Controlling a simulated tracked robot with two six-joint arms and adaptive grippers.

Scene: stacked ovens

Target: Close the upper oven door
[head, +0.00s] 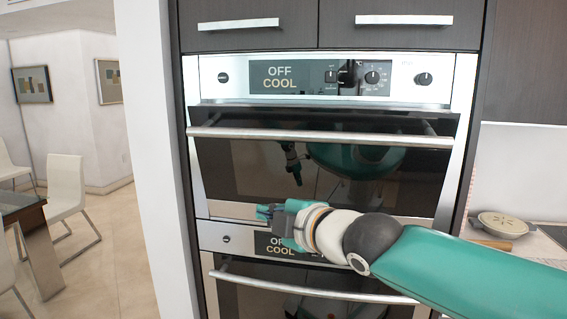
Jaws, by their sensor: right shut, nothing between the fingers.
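The upper oven door (330,185) is a dark glass panel in a pale metal frame. A dark gap shows above it, and its top edge seems to lean slightly outward, so it looks a little ajar. Its long silver handle (320,136) runs along the top. My right gripper (266,212) is shut and empty, pointing left in front of the door's bottom edge and the lower oven's control panel. It is well below the handle; I cannot tell whether it touches the front. My left gripper is not in view.
The lower oven door (250,292) has its own silver handle (235,278) below my right arm. Drawers with handles sit above the ovens. A counter with a pale round dish (505,224) is at right. Chairs and a table stand at left, with open floor (115,235) between.

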